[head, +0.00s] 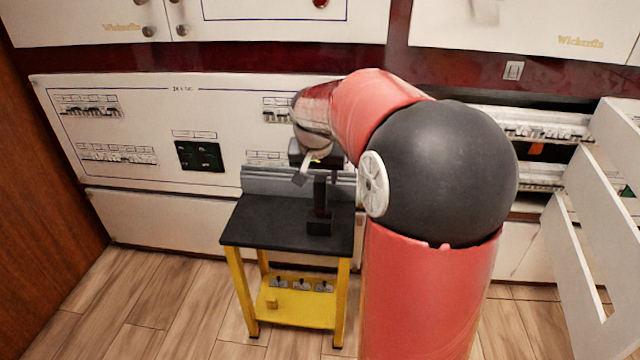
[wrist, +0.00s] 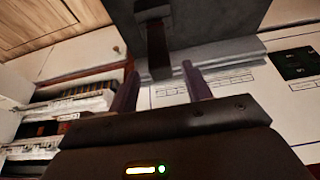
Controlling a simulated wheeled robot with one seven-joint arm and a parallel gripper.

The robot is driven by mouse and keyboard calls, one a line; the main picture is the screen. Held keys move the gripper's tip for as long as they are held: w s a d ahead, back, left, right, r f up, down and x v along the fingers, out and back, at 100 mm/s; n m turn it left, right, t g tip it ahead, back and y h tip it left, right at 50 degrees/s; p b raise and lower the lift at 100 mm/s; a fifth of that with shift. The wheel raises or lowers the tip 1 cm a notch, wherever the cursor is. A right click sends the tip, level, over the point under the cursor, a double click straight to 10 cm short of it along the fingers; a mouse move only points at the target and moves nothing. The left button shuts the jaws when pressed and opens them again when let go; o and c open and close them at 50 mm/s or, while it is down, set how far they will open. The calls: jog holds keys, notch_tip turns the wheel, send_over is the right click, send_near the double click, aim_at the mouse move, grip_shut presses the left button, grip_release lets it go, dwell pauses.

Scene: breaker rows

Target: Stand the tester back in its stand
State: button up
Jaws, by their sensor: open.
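A slim dark upright piece, which looks like the tester (head: 320,190), rises from a small black block, apparently its stand (head: 319,224), on the black-topped cart. In the wrist view the tester (wrist: 157,45) runs from the block toward the space between my fingers. It appears upright, but dark on dark hides how deep it sits. My gripper (head: 308,165) is just above its top. In the wrist view my gripper (wrist: 163,85) has its two fingers wide apart, with nothing clearly held. I cannot tell whether the tester's upper end is between the fingertips.
The cart (head: 265,225) has yellow legs and a lower shelf (head: 300,312) with several small switches. A white breaker panel (head: 120,130) stands behind it. The floor left of the cart is clear.

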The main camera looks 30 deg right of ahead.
jog(key=v, duration=0.6)
jog(key=s+a+n+t, duration=0.1)
jog(key=s+a+n, duration=0.2)
jog(key=s+a, duration=0.75)
jog(key=s+a+f+n+y, duration=0.1)
jog(key=s+f+n, duration=0.1)
jog(key=s, duration=0.4)
jog(key=s+a+f+n+y, duration=0.1)
jog(key=s+f, duration=0.1)
jog(key=s, duration=0.4)
jog(key=shift+s+a+n+t+y, duration=0.3)
jog(key=shift+s+a+n+t, duration=0.05)
jog(key=shift+a+n+t, duration=0.05)
